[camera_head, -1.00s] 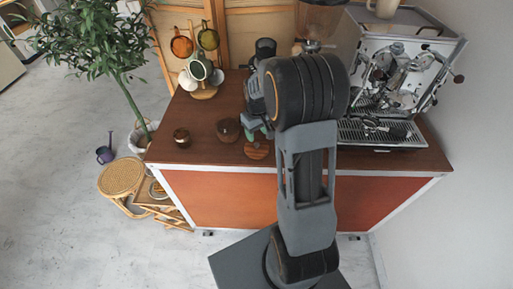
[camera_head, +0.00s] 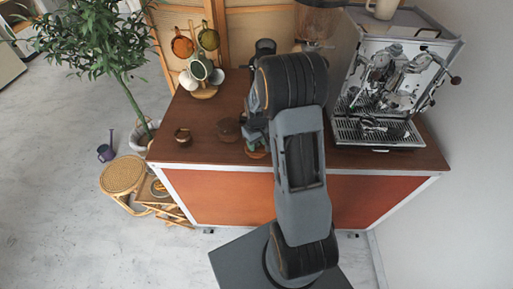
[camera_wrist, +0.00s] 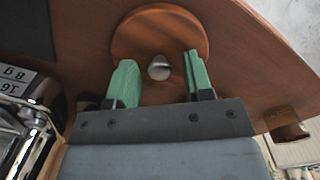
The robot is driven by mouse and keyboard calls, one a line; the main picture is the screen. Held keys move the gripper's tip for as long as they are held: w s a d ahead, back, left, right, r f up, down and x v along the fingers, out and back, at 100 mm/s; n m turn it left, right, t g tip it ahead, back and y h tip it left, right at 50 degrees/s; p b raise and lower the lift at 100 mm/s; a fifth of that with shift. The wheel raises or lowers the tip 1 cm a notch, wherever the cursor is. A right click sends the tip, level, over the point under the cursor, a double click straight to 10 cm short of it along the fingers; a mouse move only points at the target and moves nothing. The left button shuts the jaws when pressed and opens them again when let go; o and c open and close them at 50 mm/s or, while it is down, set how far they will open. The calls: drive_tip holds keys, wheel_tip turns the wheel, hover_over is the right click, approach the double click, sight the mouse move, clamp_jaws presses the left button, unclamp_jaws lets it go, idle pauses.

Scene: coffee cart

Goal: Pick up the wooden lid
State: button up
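The wooden lid (camera_wrist: 160,18) is a round brown disc with a small shiny metal knob (camera_wrist: 159,67), seen at the top middle of the wrist view. My gripper (camera_wrist: 160,78) is open, its two green fingers on either side of the knob with gaps to both. In the head view, my gripper (camera_head: 254,138) is low over the counter's front edge, and part of a reddish-brown disc, seemingly the lid (camera_head: 257,154), shows beneath it. My arm hides some of this area. Contact between the fingers and the lid cannot be told.
A mug tree (camera_head: 204,92) stands behind. An espresso machine (camera_head: 390,80) is at right. Chrome equipment (camera_wrist: 22,125) shows close at left in the wrist view.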

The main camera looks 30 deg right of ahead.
clamp_jaws()
idle(0.3)
